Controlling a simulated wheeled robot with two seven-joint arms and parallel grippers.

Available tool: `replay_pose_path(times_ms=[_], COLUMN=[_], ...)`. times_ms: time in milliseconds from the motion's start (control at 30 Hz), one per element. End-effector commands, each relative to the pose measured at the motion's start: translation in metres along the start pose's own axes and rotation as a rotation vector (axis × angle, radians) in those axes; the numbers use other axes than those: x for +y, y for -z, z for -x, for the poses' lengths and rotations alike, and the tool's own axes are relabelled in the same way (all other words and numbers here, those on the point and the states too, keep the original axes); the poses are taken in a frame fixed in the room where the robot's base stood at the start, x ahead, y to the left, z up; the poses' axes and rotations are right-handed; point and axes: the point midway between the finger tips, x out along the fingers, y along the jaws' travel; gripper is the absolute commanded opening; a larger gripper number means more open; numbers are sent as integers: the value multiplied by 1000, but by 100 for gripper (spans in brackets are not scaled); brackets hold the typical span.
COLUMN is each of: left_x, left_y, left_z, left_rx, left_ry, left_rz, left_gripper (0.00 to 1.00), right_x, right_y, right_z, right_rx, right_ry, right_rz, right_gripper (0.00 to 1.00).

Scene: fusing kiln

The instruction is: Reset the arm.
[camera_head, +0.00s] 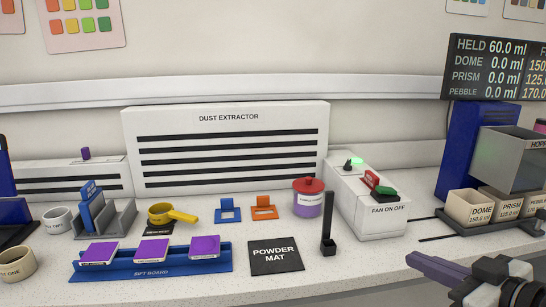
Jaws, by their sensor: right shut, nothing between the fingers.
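My right gripper (418,264) comes in at the lower right. Its purple-grey fingers are together with nothing between them, pointing left over the front of the counter. They are apart from the things on the counter, to the right of the black upright tool (328,232) and in front of the fan box (368,215). My left gripper is not in view.
The counter holds a powder mat (276,257), a blue sift board (150,270) with purple blocks, a yellow sieve (165,213) and a red-lidded jar (308,200). Bins (468,210) stand below a hopper at right. The dust extractor (228,150) is behind.

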Motion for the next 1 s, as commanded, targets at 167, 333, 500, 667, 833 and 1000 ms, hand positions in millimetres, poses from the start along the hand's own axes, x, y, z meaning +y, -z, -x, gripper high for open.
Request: replay_pose_path(times_ms=[167, 333, 500, 667, 833, 1000], left_x=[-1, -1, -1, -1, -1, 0], left_y=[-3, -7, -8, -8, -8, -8], left_z=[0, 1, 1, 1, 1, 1], left_rx=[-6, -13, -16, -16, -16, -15], left_ry=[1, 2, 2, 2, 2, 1], left_rz=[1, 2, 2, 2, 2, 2], left_gripper=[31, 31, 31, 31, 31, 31], right_x=[-52, -95, -136, -176, -216, -237], right_y=[-60, -126, -203, -283, -352, -384], right_z=[-36, -55, -56, -38, -6, 15], right_rx=[-22, -57, -134, -251, -381, -453], right_ry=[88, 111, 89, 48, 14, 1], right_rz=[-29, -69, -128, -184, -224, -238], right_gripper=[0, 0, 0, 0, 0, 0])
